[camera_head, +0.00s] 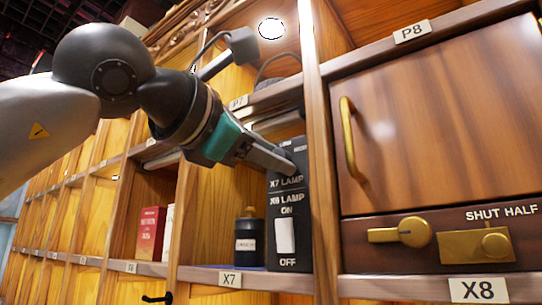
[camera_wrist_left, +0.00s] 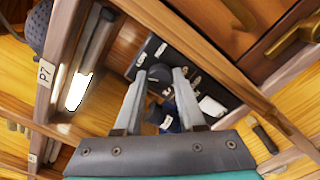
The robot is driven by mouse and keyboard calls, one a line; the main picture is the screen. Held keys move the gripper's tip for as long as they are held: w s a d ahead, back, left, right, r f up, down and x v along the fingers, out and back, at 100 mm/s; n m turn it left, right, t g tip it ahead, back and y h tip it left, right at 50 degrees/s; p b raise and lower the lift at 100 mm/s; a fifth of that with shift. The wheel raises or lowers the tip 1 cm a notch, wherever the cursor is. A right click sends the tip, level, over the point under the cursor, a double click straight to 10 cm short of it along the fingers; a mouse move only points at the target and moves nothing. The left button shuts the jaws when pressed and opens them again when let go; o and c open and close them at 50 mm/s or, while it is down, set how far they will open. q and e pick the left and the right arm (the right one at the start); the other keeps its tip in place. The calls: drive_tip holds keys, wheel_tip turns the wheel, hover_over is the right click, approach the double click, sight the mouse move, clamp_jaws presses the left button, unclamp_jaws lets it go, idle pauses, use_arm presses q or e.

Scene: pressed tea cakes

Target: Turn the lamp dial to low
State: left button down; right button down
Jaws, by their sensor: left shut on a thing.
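The black switch panel (camera_head: 289,205) stands upright in the cubby above the X7 label. It reads X7 LAMP at the top, with a second lamp label and a white ON/OFF rocker (camera_head: 285,236) below. My left gripper (camera_head: 286,163) reaches in from the left, fingertips at the panel's upper part. In the left wrist view, its fingers (camera_wrist_left: 160,80) are closed around a dark round dial (camera_wrist_left: 159,73) on the panel. In the head view the fingers hide the dial. I cannot read its setting. My right gripper is in neither view.
A wooden door (camera_head: 440,110) with a brass handle (camera_head: 350,140) is right of the panel; brass latches (camera_head: 402,232) sit below it. A dark bottle (camera_head: 249,238) stands left of the panel, and a red box (camera_head: 150,232) farther left. A bright light (camera_head: 271,28) shows above.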

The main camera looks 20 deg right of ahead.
use_arm(q)
drive_tip(key=shift+m, duration=2.1)
drive_tip(key=c, duration=0.5)
unclamp_jaws()
drive_tip(key=b+v, duration=0.4)
drive_tip(key=v, duration=1.1)
drive_tip(key=shift+s, duration=0.1)
